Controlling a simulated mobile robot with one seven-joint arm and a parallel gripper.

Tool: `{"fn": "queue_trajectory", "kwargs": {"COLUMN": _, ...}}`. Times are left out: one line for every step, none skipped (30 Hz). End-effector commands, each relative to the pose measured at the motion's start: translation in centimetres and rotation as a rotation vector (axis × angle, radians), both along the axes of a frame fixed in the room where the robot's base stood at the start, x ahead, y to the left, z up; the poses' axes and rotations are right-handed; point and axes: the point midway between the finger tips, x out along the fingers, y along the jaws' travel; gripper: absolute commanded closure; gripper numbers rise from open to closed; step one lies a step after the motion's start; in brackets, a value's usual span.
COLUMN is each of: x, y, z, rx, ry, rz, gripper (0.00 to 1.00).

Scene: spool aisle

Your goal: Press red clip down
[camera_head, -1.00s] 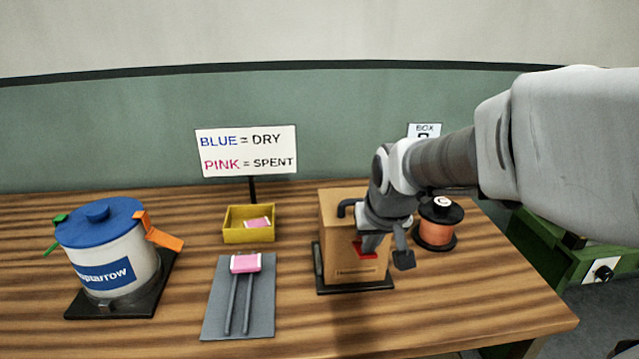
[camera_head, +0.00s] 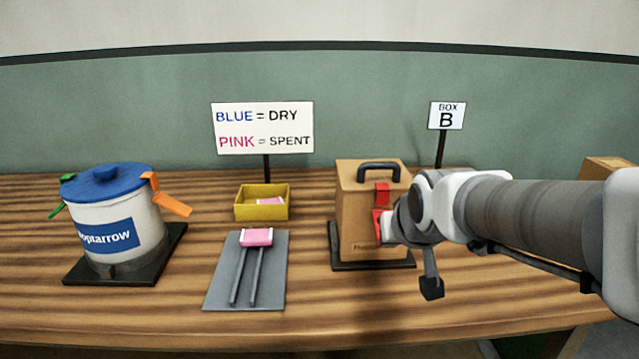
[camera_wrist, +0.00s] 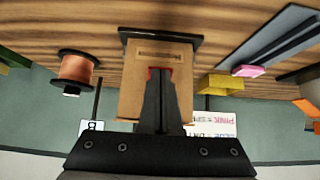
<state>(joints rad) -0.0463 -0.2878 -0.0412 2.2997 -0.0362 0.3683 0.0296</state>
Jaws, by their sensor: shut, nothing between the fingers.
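The tan box (camera_head: 355,215) with a black handle stands on a dark base on the wooden table. Its red clip shows as a lower red piece (camera_head: 377,226) on the front, beside my gripper, under a separate red piece (camera_head: 382,194) near the top edge. My gripper (camera_head: 388,229) is shut and empty, at the front of the box. In the wrist view, my gripper (camera_wrist: 159,72) points at the box front (camera_wrist: 135,85), with a little red (camera_wrist: 149,73) showing around the fingertips. The fingers hide most of the clip, and I cannot tell whether they touch it.
A white pot (camera_head: 115,240) with a blue lid and green and orange clips stands at left. A yellow tray (camera_head: 262,213) and a grey mat (camera_head: 222,285) with a pink-ended tool lie between. A copper spool (camera_wrist: 78,68) stands beside the box. The front table strip is clear.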

Motion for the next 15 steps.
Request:
{"fn": "queue_trajectory", "kwargs": {"x": 0.0, "y": 0.0, "z": -0.2, "rx": 0.000, "ry": 0.000, "rz": 0.000, "gripper": 1.00}}
{"fn": "queue_trajectory", "kwargs": {"x": 0.0, "y": 0.0, "z": -0.1, "rx": 0.000, "ry": 0.001, "rz": 0.000, "gripper": 1.00}}
{"fn": "queue_trajectory", "kwargs": {"x": 0.0, "y": 0.0, "z": -0.1, "rx": 0.000, "ry": 0.001, "rz": 0.000, "gripper": 1.00}}
{"fn": "queue_trajectory", "kwargs": {"x": 0.0, "y": 0.0, "z": -0.1, "rx": 0.000, "ry": 0.001, "rz": 0.000, "gripper": 1.00}}
{"fn": "queue_trajectory", "kwargs": {"x": 0.0, "y": 0.0, "z": -0.1, "rx": 0.000, "ry": 0.001, "rz": 0.000, "gripper": 1.00}}
{"fn": "queue_trajectory", "kwargs": {"x": 0.0, "y": 0.0, "z": -0.1, "rx": 0.000, "ry": 0.001, "rz": 0.000, "gripper": 1.00}}
{"fn": "queue_trajectory", "kwargs": {"x": 0.0, "y": 0.0, "z": 0.0, "rx": 0.000, "ry": 0.001, "rz": 0.000, "gripper": 1.00}}
{"fn": "queue_trajectory", "kwargs": {"x": 0.0, "y": 0.0, "z": 0.0, "rx": 0.001, "ry": 0.001, "rz": -0.001, "gripper": 1.00}}
{"fn": "queue_trajectory", "kwargs": {"x": 0.0, "y": 0.0, "z": 0.1, "rx": 0.001, "ry": 0.001, "rz": -0.001, "gripper": 1.00}}
{"fn": "queue_trajectory", "kwargs": {"x": 0.0, "y": 0.0, "z": 0.2, "rx": 0.001, "ry": 0.001, "rz": -0.001, "gripper": 1.00}}
{"fn": "queue_trajectory", "kwargs": {"x": 0.0, "y": 0.0, "z": 0.3, "rx": 0.001, "ry": 0.000, "rz": -0.001, "gripper": 1.00}}
{"fn": "queue_trajectory", "kwargs": {"x": 0.0, "y": 0.0, "z": 0.5, "rx": 0.001, "ry": 0.000, "rz": -0.001, "gripper": 1.00}}
{"fn": "queue_trajectory", "kwargs": {"x": 0.0, "y": 0.0, "z": 0.6, "rx": 0.001, "ry": 0.000, "rz": -0.001, "gripper": 1.00}}
{"fn": "queue_trajectory", "kwargs": {"x": 0.0, "y": 0.0, "z": 0.8, "rx": 0.001, "ry": 0.000, "rz": -0.001, "gripper": 1.00}}
{"fn": "queue_trajectory", "kwargs": {"x": 0.0, "y": 0.0, "z": 1.0, "rx": 0.001, "ry": 0.000, "rz": -0.001, "gripper": 1.00}}
